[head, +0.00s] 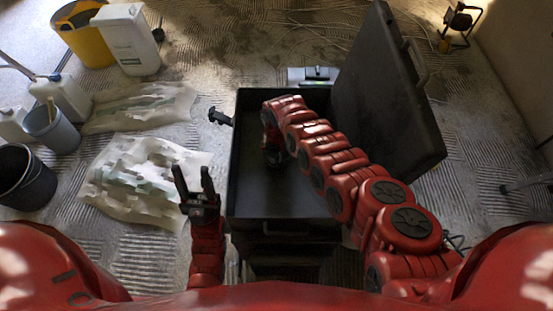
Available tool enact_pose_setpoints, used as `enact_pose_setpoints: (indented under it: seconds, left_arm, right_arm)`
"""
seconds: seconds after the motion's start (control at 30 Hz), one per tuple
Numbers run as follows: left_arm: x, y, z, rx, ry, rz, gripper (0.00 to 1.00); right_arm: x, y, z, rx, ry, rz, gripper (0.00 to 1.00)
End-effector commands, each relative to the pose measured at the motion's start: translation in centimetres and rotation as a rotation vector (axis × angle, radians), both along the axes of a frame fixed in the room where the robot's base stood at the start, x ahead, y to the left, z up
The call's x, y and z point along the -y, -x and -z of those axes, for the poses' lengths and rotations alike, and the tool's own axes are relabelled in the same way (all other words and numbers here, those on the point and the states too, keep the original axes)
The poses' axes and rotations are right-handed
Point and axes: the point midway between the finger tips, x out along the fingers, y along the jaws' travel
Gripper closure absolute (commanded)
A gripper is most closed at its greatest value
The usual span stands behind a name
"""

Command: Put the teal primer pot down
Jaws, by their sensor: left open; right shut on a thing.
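My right arm reaches from the lower right into an open black case. My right gripper (272,155) points down inside the case, near the middle of its floor, and is shut. What it holds, taken to be the teal primer pot, is hidden under the gripper and wrist. I cannot tell whether it touches the case floor. My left gripper (193,172) is open and empty, pointing away from me just outside the case's left wall.
The black case (240,190) stands in front of me, its lid (385,90) raised at the right. A dark tool (220,117) lies at its left rim. Crumpled plastic sheets (140,175), a yellow bucket (85,35), a white canister (128,40) and other buckets stand left.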

Motion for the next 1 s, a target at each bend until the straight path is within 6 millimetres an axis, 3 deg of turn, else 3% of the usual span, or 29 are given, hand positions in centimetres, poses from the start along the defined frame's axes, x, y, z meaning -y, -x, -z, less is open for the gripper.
enact_pose_setpoints:
  seconds: [0.03, 0.4, 0.43, 0.5, 0.8, 1.0]
  left_arm:
    - [0.0, 0.0, 0.6, 0.0, 0.0, 0.0, 0.5]
    - [0.0, 0.0, 0.7, 0.0, 0.0, 0.0, 0.5]
    - [0.0, 0.0, 0.7, 0.0, 0.0, 0.0, 0.5]
    - [0.0, 0.0, 0.6, 0.0, 0.0, 0.0, 0.5]
    - [0.0, 0.0, 0.2, 0.0, 0.0, 0.0, 0.5]
    - [0.0, 0.0, -2.3, 0.0, 0.0, 0.0, 0.5]
  right_arm:
    - [0.0, 0.0, 0.8, 0.0, 0.002, -0.001, 1.0]
    - [0.0, 0.0, 1.0, 0.001, 0.001, -0.001, 1.0]
    - [0.0, 0.0, 1.0, 0.0, 0.001, -0.001, 0.13]
    - [0.1, 0.0, 0.9, 0.0, 0.001, -0.001, 0.0]
    - [0.1, 0.0, 0.5, 0.0, 0.001, 0.0, 0.0]
    - [0.2, -0.1, -3.2, 0.003, -0.002, 0.002, 0.0]
